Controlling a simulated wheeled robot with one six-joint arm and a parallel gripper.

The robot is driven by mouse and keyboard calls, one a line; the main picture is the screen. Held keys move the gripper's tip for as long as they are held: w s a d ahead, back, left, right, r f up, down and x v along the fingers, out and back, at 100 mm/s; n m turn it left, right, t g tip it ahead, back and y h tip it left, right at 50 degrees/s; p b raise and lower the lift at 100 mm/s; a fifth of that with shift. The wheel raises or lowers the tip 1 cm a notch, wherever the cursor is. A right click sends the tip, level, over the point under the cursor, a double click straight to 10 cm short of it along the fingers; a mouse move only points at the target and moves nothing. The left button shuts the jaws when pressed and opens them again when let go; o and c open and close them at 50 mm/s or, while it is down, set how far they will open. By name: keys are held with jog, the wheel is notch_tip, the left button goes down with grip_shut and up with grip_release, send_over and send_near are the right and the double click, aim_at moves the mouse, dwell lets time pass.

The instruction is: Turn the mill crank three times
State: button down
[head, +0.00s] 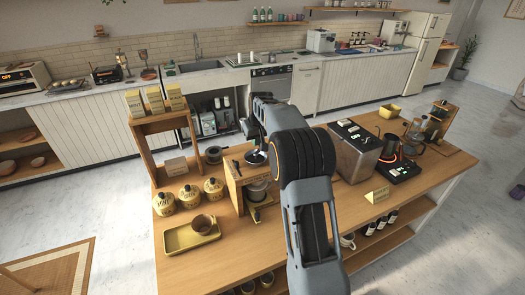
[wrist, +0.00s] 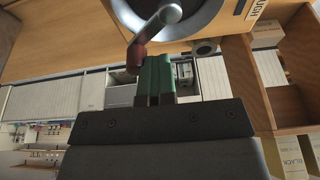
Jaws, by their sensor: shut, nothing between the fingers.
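The mill (head: 234,184) is a wooden box on the cart counter in the head view, just left of my arm. In the wrist view, its wooden body (wrist: 226,22) and round dark-and-silver top (wrist: 190,18) fill the upper part. The crank (wrist: 158,22) has a silver arm with a round end and a reddish-brown handle (wrist: 136,56). My gripper (wrist: 156,68) has green fingers, closed together with nothing between them. The fingertips are right beside the handle, on its right; I cannot tell whether they touch. In the head view my arm mostly hides the gripper.
A wooden shelf with boxes (head: 156,122) stands left of the mill.

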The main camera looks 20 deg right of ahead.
jog(key=shift+s+d+r, duration=0.1)
jog(key=shift+s+d, duration=0.3)
jog(key=shift+d, duration=0.25)
jog(key=shift+s+d, duration=0.1)
jog(key=shift+d, duration=0.05)
